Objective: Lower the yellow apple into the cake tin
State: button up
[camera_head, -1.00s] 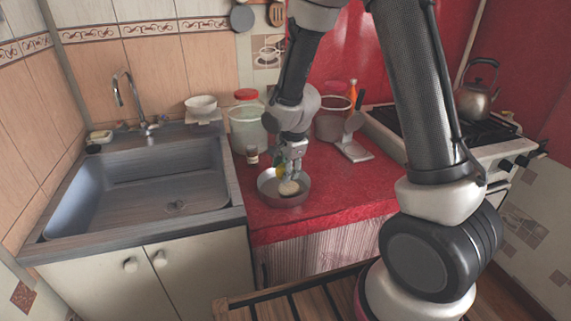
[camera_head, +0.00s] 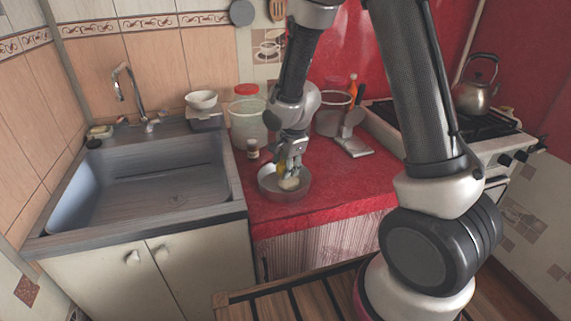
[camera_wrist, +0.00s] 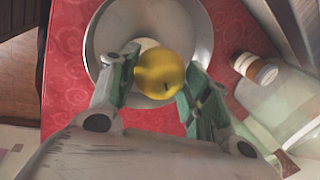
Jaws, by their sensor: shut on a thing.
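The yellow apple (camera_wrist: 160,74) is held between the two green-grey fingers of my gripper (camera_wrist: 158,84) in the wrist view. My gripper is shut on it, one finger on each side. The round metal cake tin (camera_head: 270,194) stands on the red counter, and my gripper (camera_head: 289,168) points down over it in the head view. In the wrist view the apple overlaps the near part of the tin (camera_wrist: 185,28). A pale round thing (camera_head: 289,184) lies inside the tin, partly hidden by the apple in the wrist view. The gap between apple and tin floor is hard to judge.
A small brown-labelled bottle (camera_head: 252,151) and a large red-lidded jar (camera_head: 248,122) stand close behind the tin's left side. A pot (camera_head: 330,122) and a grey scale-like object (camera_head: 352,146) are behind right. The sink (camera_head: 140,185) lies left. Red counter (camera_head: 345,185) right of the tin is clear.

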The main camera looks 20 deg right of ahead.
jog(key=shift+f, duration=1.3)
dwell(0.4)
jog(key=o, duration=1.1)
